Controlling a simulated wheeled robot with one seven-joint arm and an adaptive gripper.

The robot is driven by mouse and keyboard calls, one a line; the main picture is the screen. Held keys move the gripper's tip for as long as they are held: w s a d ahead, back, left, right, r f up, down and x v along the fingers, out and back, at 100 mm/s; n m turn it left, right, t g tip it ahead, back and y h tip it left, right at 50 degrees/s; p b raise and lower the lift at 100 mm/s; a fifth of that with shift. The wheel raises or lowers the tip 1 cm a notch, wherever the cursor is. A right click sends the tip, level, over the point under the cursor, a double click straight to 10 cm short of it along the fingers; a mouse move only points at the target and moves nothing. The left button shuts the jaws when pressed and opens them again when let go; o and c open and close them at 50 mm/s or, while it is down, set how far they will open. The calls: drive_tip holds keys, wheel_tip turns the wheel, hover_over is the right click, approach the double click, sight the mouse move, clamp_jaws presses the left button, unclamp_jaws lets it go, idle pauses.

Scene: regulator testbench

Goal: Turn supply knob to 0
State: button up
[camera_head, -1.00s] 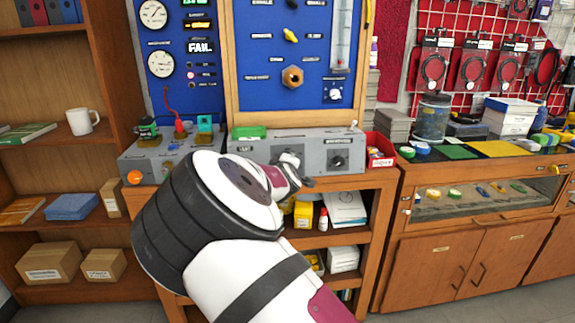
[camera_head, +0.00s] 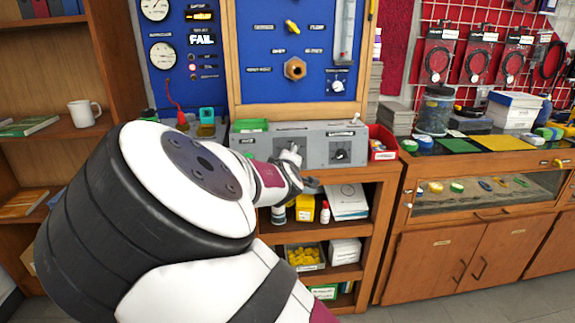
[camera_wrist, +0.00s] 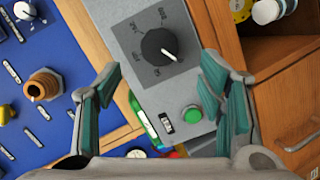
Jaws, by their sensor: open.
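A black round knob (camera_wrist: 158,46) with a white pointer line sits on a dark square plate of a grey control box. In the wrist view its pointer aims to the lower right; the scale markings around it are too small to read. In the head view a black knob (camera_head: 340,155) shows on the right of the grey box (camera_head: 318,152); I cannot tell whether it is the same one. My gripper (camera_wrist: 161,78) is open and empty, its teal-padded fingers on either side of the box and apart from the knob. In the head view my gripper (camera_head: 293,158) is in front of the box, hiding part of its face.
A brass fitting (camera_head: 295,68) projects from the blue panel (camera_head: 265,95) behind. A red bin (camera_head: 382,142) stands right of the box. Shelves with bottles (camera_head: 325,212) lie below.

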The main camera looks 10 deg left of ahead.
drive_tip(key=v, duration=0.5)
drive_tip(key=shift+f, duration=0.1)
drive_tip(key=shift+w+d, duration=0.1)
drive_tip(key=shift+d, duration=0.05)
drive_tip(key=s+d+f+m+g+h, duration=0.1)
drive_tip(key=d+f+m+g, duration=0.1)
drive_tip(key=d, duration=0.4)
drive_tip(key=s+d+f+m+g+h, duration=0.1)
drive_tip(key=d+f+m+g, duration=0.15)
drive_tip(key=d, duration=0.35)
drive_tip(key=s+d+m+g+y, duration=0.1)
drive_tip(key=s+d+m+g, duration=0.35)
drive_tip(key=s+d, duration=0.45)
drive_tip(key=s+d+r+m+g, duration=0.1)
drive_tip(key=s+d+r+m, duration=0.15)
drive_tip(key=s, duration=0.95)
drive_tip(key=s+d+r+m+g, duration=0.1)
drive_tip(key=s+d+r+g, duration=0.15)
drive_tip(key=s, duration=1.05)
drive_tip(key=s+d+r+m+g, duration=0.1)
drive_tip(key=s+d+r+m, duration=0.2)
drive_tip(key=s, duration=0.9)
wheel_tip(320, 180, up, 15)
drive_tip(key=d+n+t+p, duration=0.1)
drive_tip(key=t+p, duration=0.2)
drive_tip(key=p, duration=0.9)
drive_tip(key=shift+f, duration=0.25)
